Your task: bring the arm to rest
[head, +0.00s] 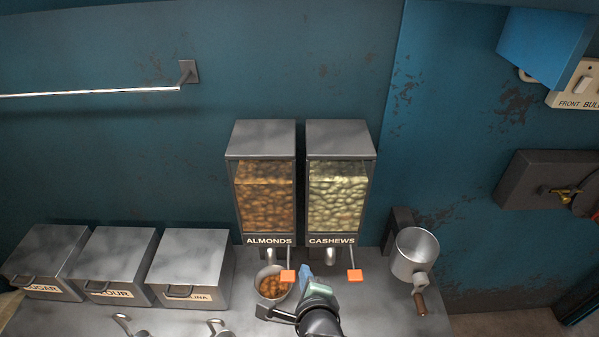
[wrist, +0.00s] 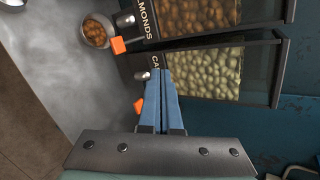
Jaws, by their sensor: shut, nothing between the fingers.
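My gripper (head: 304,272) is low in front of the two dispensers, between their orange levers in the head view. In the wrist view its blue fingers (wrist: 161,90) are together with nothing between them. They point toward the cashews dispenser (wrist: 208,70) and overlap its lower end in the picture. I cannot tell whether they touch it. My dark wrist partly hides the counter below the dispensers in the head view.
The almonds dispenser (head: 264,195) stands left of the cashews dispenser. A metal cup (head: 272,270) holding almonds is under its spout. Labelled metal boxes (head: 190,262) line the counter's left.

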